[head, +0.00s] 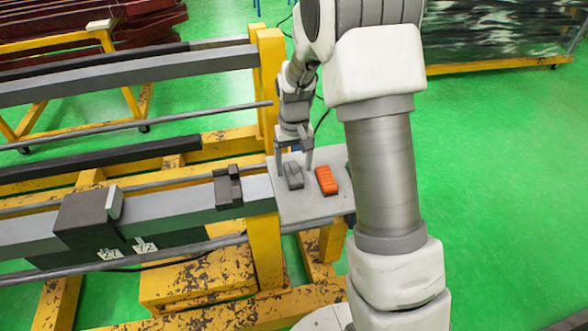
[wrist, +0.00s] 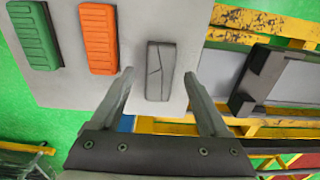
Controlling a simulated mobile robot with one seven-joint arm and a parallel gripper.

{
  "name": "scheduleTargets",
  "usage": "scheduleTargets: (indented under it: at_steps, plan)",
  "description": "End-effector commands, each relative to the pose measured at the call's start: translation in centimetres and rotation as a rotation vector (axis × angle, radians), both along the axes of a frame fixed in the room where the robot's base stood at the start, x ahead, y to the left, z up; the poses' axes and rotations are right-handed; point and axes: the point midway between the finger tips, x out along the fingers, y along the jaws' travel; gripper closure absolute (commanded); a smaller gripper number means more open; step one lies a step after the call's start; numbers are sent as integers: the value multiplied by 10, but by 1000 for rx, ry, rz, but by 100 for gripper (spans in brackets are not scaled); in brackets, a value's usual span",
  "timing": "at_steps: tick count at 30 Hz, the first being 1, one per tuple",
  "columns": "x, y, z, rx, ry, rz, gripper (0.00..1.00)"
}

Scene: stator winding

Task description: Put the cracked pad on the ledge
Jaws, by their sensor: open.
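My gripper (head: 294,170) is open and points down at the pad. In the wrist view its fingertips (wrist: 160,76) lie on either side of the pad's lower half, with gaps, and hold nothing. I cannot tell for sure which surface is the ledge; a long grey beam (head: 170,217) with a flat top runs left from the plate.
An orange pad (head: 326,181) lies right of the cracked pad, and a green pad (wrist: 34,35) shows beyond it in the wrist view. A dark bracket (head: 228,187) and a dark block (head: 85,215) sit on the beam. A yellow post (head: 268,85) stands close behind my gripper.

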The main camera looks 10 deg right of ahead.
Motion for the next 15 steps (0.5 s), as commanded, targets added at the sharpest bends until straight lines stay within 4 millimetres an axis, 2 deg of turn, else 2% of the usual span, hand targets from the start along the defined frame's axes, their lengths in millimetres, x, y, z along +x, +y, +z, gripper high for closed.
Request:
scheduleTargets:
  at_steps: [3,9,15]
  plan:
    - [2,0,30,0,-7,0,21]
    - [1,0,71,0,-5,0,21]
    - [0,0,94,0,-2,0,21]
